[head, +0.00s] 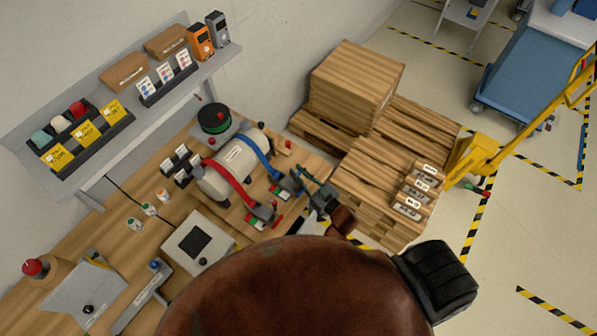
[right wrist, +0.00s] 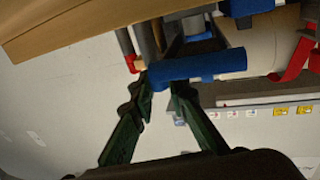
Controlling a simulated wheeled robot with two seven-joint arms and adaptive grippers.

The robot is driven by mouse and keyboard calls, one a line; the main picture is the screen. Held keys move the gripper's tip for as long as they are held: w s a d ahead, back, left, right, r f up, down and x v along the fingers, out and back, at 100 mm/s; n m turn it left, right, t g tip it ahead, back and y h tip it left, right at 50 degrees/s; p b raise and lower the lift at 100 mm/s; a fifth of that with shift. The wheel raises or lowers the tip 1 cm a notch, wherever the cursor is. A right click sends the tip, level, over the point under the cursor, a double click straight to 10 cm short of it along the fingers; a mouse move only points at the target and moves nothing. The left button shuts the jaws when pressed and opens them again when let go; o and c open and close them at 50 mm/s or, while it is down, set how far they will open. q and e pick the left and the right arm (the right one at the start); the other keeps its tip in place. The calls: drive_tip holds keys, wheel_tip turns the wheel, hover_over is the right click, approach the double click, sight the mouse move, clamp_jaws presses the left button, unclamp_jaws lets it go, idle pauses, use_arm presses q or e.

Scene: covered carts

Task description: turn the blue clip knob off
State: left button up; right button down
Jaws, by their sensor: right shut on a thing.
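The blue clip (head: 288,183) is at the right end of the blue strap, which runs over a pale cylinder (head: 233,167) on the wooden workbench. My right gripper (head: 316,192) is at this clip, reaching in from the right. In the right wrist view, a blue bar-shaped knob (right wrist: 197,67) lies across the dark green fingertips of my right gripper (right wrist: 160,82), which are shut on it. The fingers hide part of the clip. A red clip (head: 262,213) on a red strap sits just left of it. My left gripper is not in view.
Small red and green switch plates (head: 279,193) lie beside the clips. A grey box with a dark screen (head: 193,243) stands to the left, a black and green spool (head: 213,119) behind. Stacked wooden pallets (head: 390,180) stand right of the bench.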

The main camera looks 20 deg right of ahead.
drive_tip(key=c, duration=1.8)
unclamp_jaws()
drive_tip(key=shift+c, duration=0.2)
drive_tip(key=v, duration=1.2)
